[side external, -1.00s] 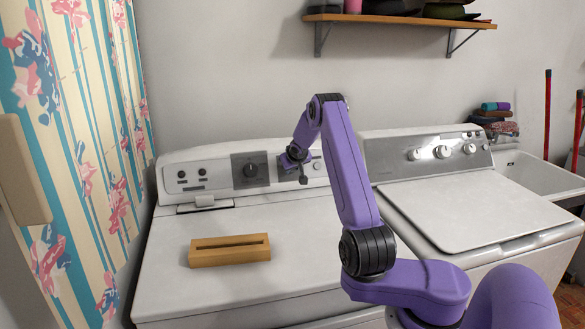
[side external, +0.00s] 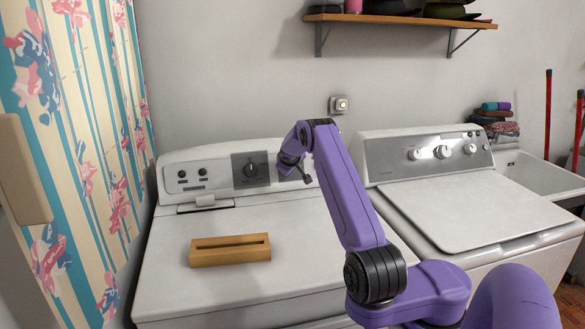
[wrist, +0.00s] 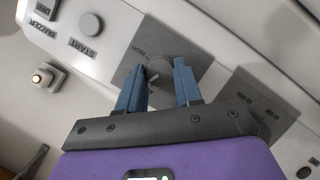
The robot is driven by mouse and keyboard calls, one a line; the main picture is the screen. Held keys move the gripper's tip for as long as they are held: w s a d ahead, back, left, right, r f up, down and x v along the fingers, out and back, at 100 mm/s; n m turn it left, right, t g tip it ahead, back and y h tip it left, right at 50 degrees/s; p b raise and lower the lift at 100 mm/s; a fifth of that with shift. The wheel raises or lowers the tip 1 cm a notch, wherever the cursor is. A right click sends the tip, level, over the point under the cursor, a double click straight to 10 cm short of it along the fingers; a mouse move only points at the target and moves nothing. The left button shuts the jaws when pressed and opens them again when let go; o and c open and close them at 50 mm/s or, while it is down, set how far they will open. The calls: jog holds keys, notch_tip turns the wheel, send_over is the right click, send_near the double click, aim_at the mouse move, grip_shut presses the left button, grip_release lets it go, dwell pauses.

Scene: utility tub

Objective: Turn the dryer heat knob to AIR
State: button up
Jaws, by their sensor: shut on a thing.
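The dryer heat knob (wrist: 157,71) is a round grey knob on a dark grey plate of the dryer's control panel. In the wrist view my gripper (wrist: 160,66) has its blue fingers on either side of the knob, shut on it. A pale pointer mark shows on the knob's lower left; a small label sits near its upper left, and AIR is not legible. In the side external view my gripper (side external: 292,164) is at the right part of the panel (side external: 186,178) and hides the knob.
Left of my gripper a dark plate carries another knob (side external: 250,170). The wrist view shows a START button (wrist: 91,24). A slotted wooden block (side external: 230,251) lies on the dryer top (side external: 180,285). A washer (side external: 470,205) stands at right; a small wall fixture (side external: 340,105) is above.

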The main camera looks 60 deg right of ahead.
jog(key=shift+a+f+n+h, duration=0.15)
jog(key=shift+n+h, duration=0.85)
jog(key=shift+n, duration=0.8)
jog(key=o, duration=1)
jog(key=shift+o, duration=0.2)
jog(key=shift+a, duration=0.1)
jog(key=v, duration=1.7)
jog(key=shift+w, duration=0.2)
jog(key=shift+a, duration=0.2)
